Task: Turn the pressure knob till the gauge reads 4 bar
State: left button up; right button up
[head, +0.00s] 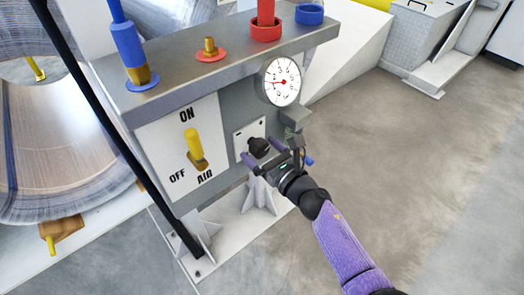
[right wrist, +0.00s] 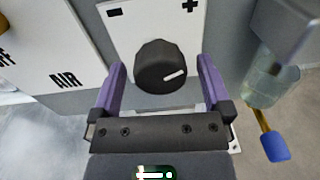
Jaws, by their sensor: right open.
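The black pressure knob (head: 258,147) sits on a white plate on the front of the grey panel. In the right wrist view the knob (right wrist: 160,66) has a white mark pointing right and slightly up. My right gripper (head: 261,153) is open in front of the knob, one purple finger on each side. In the right wrist view gaps show between knob and fingers (right wrist: 161,80). The round white gauge (head: 283,81) is above and right of the knob. Its needle points left from a red hub; the numbers are too small to read surely. My left gripper is out of view.
A yellow air lever (head: 193,145) on an ON/OFF plate is left of the knob. A filter bowl (right wrist: 270,83) with a blue-tipped fitting (right wrist: 274,146) is close to the right finger. Blue and red fittings top the panel. Floor at right is clear.

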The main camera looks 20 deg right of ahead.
jog(key=shift+c, duration=1.3)
jog(key=c, duration=1)
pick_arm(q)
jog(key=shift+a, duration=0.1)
